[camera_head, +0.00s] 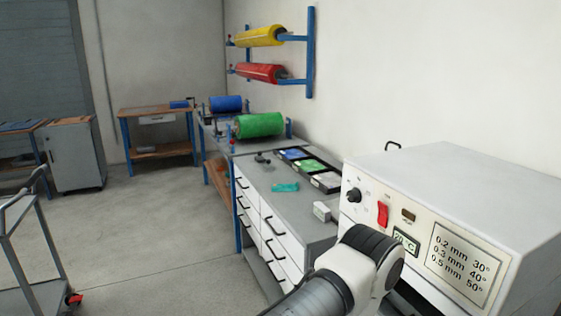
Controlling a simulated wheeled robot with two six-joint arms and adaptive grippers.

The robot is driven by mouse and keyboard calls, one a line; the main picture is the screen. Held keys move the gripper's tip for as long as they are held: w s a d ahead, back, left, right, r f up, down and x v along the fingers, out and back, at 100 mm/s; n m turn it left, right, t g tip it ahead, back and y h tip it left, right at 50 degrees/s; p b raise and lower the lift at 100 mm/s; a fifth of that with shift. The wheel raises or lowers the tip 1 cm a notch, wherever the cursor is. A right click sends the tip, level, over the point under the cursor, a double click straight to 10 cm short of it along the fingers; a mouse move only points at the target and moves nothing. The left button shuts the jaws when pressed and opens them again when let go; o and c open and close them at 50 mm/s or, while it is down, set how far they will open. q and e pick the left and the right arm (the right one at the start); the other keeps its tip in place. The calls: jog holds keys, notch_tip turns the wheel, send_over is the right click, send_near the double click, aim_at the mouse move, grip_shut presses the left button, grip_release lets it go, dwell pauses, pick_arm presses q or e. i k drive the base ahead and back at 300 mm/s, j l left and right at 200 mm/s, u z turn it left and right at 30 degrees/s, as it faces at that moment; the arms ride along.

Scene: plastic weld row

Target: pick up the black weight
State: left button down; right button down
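A small dark object (262,158) sits on the grey top of the drawer bench, near its left edge and in front of the green roll. It may be the black weight, but it is too small to tell for sure. Part of one of my arms comes in from the bottom, in front of the white machine. Neither of my grippers shows.
The drawer bench (296,208) also holds a teal item (285,187), black trays (326,181) and a small white block (322,211). The white machine (455,200) fills the right side. A grey cart (38,240) stands at left; the floor between is clear.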

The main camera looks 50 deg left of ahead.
aim_at(259, 159)
jog(key=u, duration=1.8)
jog(key=i+j+z, duration=0.1)
jog(key=z, duration=0.7)
jog(key=i+j+z, duration=0.25)
jog(key=j, duration=0.2)
jog(key=i+j+z, duration=0.15)
jog(key=j+z, duration=0.15)
jog(key=j, duration=0.2)
jog(key=i+j+z, duration=0.1)
jog(key=j+z, duration=0.15)
jog(key=j, duration=0.3)
jog(key=i+j+z, duration=0.1)
jog(key=j+z, duration=0.2)
jog(key=j, duration=0.25)
